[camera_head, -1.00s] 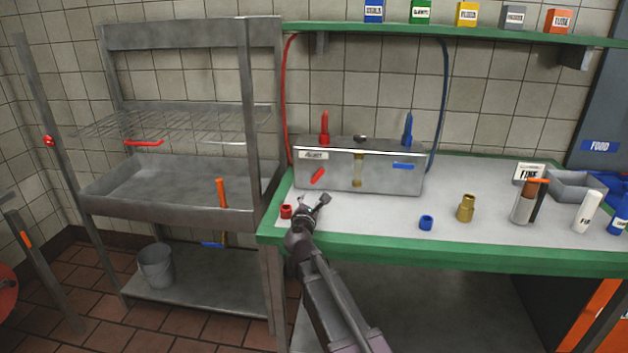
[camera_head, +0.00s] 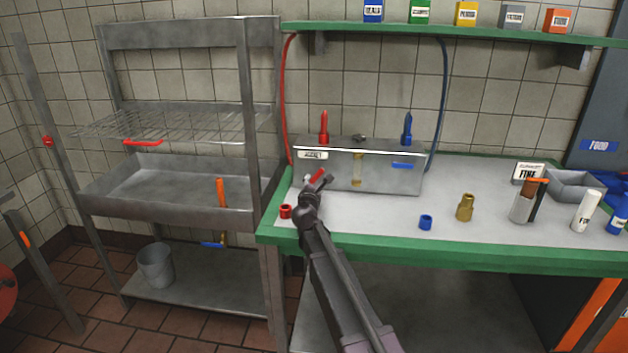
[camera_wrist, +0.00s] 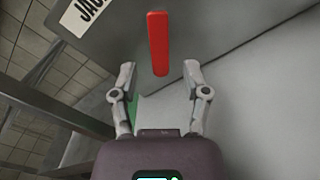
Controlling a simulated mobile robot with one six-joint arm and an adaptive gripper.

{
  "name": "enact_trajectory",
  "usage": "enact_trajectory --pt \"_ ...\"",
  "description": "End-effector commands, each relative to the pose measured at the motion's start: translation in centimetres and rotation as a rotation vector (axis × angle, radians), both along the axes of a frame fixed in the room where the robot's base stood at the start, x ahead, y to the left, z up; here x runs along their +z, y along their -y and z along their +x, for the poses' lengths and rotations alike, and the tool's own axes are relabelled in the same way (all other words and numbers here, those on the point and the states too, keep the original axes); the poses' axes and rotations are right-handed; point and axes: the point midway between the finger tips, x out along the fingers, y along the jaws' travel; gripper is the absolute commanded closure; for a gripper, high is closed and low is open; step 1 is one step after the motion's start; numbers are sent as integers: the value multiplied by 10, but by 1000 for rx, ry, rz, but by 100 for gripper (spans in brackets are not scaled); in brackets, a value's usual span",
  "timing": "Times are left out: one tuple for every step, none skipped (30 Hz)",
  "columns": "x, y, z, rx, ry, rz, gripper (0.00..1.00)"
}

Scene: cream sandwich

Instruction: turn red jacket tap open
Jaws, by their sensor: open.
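The red jacket tap handle (camera_head: 317,176) is on the front of the grey metal box (camera_head: 392,179), below a white label (camera_head: 313,155). In the head view the handle slants up to the right. In the wrist view the red handle (camera_wrist: 158,43) stands ahead of and between the two fingers, with its lower end near fingertip level. My gripper (camera_wrist: 158,75) is open, with a finger on either side and a gap to each. In the head view my gripper (camera_head: 318,183) is right at the box front and partly covers the handle's lower end.
A blue handle (camera_head: 403,166) is on the box's right side. Red and blue upright fittings stand on the box top. A red ring (camera_head: 286,211), blue ring (camera_head: 426,222) and brass fitting (camera_head: 465,207) stand on the bench (camera_head: 375,220). A steel rack (camera_head: 165,210) is at left.

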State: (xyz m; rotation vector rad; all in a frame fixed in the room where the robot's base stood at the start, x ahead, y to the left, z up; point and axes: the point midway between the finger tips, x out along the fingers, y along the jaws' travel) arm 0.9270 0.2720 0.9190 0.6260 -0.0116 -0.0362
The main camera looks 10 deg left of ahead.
Motion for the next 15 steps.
enact_trajectory --pt "0 0 10 -1 0 0 40" --pt "0 0 13 -1 0 0 40" --pt "0 0 17 -1 0 0 40" --pt "0 0 19 -1 0 0 40" --pt "0 0 22 -1 0 0 40" --pt "0 0 24 0 0 0 40" --pt "0 0 26 0 0 0 40" --pt "0 1 27 0 0 0 40" --pt "0 1 28 0 0 0 40" --pt "0 1 29 0 0 0 40" --pt "0 0 30 1 1 0 40" --pt "0 0 30 1 1 0 40" --pt "0 0 30 1 0 0 40" --pt "0 0 30 1 0 0 40" --pt "0 0 30 1 0 0 40"
